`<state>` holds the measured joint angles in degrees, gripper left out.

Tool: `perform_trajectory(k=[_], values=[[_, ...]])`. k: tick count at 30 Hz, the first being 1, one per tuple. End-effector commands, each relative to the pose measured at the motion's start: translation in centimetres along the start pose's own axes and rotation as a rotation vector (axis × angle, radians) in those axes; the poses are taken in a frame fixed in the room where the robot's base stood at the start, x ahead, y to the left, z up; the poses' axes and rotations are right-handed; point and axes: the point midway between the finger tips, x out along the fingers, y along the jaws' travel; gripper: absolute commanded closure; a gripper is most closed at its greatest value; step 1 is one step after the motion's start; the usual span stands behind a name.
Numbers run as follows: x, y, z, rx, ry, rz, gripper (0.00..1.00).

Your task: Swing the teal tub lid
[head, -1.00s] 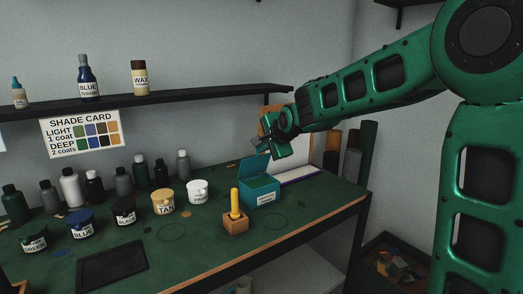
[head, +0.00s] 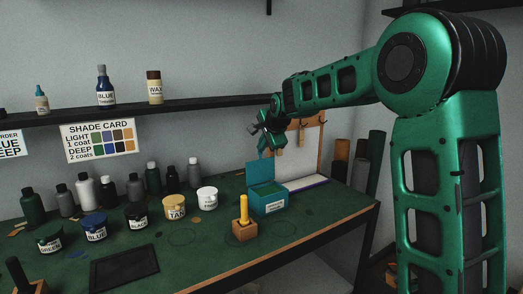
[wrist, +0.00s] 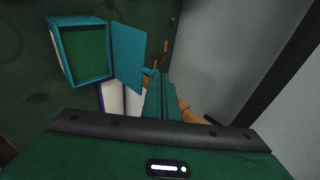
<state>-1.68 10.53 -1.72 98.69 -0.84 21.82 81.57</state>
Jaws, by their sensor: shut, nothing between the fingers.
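The teal tub (head: 268,207) stands on the green bench top, toward its right end. Its lid (head: 261,174) is open and stands up at the tub's back edge. In the wrist view the tub (wrist: 54,58) shows its green inside, and the lid (wrist: 128,52) is swung out to its right. My gripper (head: 262,152) is shut and empty, just above and behind the lid. In the wrist view its fingertips (wrist: 153,73) are close to the lid's lower right corner; I cannot tell whether they touch it.
A yellow-handled tool in a wooden block (head: 244,230) stands in front of the tub. A white jar (head: 207,199) and the tan jar (head: 174,207) are to its left. The shelf (head: 200,107) runs above the bench.

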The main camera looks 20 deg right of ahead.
Motion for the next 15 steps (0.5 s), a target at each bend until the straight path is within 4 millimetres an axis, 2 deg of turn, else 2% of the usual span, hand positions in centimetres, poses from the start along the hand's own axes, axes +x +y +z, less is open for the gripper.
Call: perform_trajectory(k=[8, 15], values=[[-0.1, 0.2, 0.0, 0.0, 0.0, -0.001, 1.0], [-0.4, 1.1, 0.0, 0.0, 0.0, -0.001, 1.0]])
